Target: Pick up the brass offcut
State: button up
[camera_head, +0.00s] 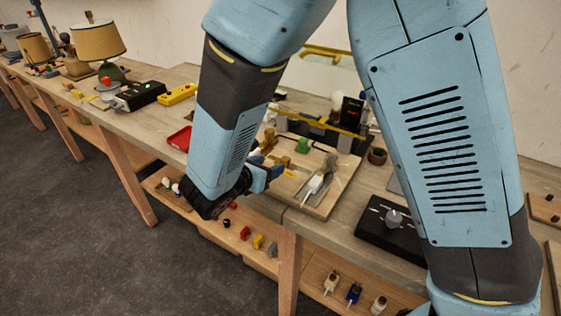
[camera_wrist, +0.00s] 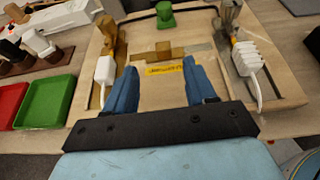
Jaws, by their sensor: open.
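A flat brass-coloured piece (camera_wrist: 157,54), which looks like the brass offcut, lies on the wooden board (camera_wrist: 262,30) in the wrist view. A duller grey-tan strip (camera_wrist: 199,47) lies at its right end. A yellow label (camera_wrist: 165,69) is on the board just nearer than the brass piece. My gripper (camera_wrist: 160,67) is open and empty, its blue fingers pointing toward the brass piece, with the label between the tips. I cannot tell its height above the board. In the head view my gripper (camera_head: 268,172) is over the board's left side, partly hidden by my arm.
Two white plugs (camera_wrist: 105,70) (camera_wrist: 246,58) with clamp-like fittings flank the brass piece. A green block (camera_wrist: 165,14) stands beyond it. Green (camera_wrist: 46,101) and red (camera_wrist: 10,103) trays lie left. A black control box (camera_head: 385,228) sits right of the board.

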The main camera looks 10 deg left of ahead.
aim_at(284, 158)
jog(key=x, duration=0.8)
jog(key=shift+w+d+r, duration=0.1)
jog(key=shift+w+d, duration=0.25)
jog(key=shift+d, duration=0.05)
grip_shut()
